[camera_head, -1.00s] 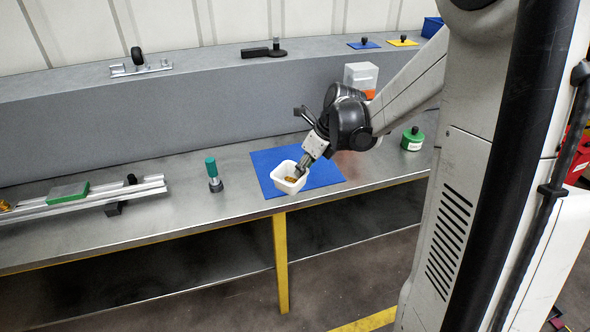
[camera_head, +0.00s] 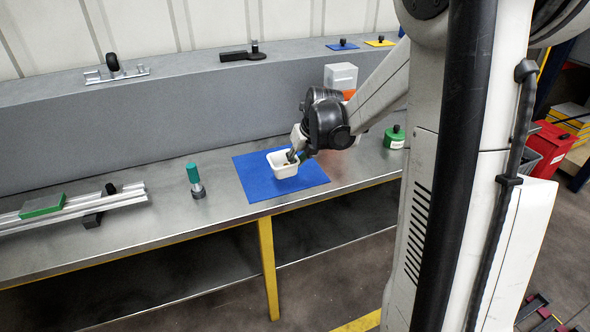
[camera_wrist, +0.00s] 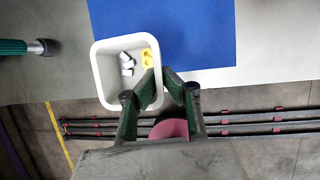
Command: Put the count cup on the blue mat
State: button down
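The count cup, a white square open cup (camera_head: 284,170), appears upright over the middle of the blue mat (camera_head: 258,188) in the head view. In the wrist view the cup (camera_wrist: 104,85) overlaps the corner of the blue mat (camera_wrist: 200,35) and the bench's front edge. Grey pieces and a yellow one lie inside it. My gripper (camera_wrist: 159,74) is shut on the cup's wall, one finger inside and one outside. It also shows at the cup's right rim in the head view (camera_head: 294,156). I cannot tell whether the cup's base touches the mat.
A green-handled tool (camera_head: 195,178) stands left of the mat. An aluminium rail with a green block (camera_head: 42,205) lies further left. A green container (camera_head: 394,140) and a white box (camera_head: 341,76) are to the right. The bench's front edge runs close to the mat.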

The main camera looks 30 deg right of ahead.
jog(key=w+d+f, duration=0.1)
jog(key=w+f, duration=0.1)
jog(key=w, duration=0.1)
jog(key=w+d+f, duration=0.1)
jog(key=w, duration=0.1)
jog(key=shift+d+f, duration=0.25)
jog(key=shift+d, duration=0.1)
jog(key=shift+f, duration=1.95)
jog(key=c, duration=1.9)
grip_release()
jog(key=shift+r, duration=0.1)
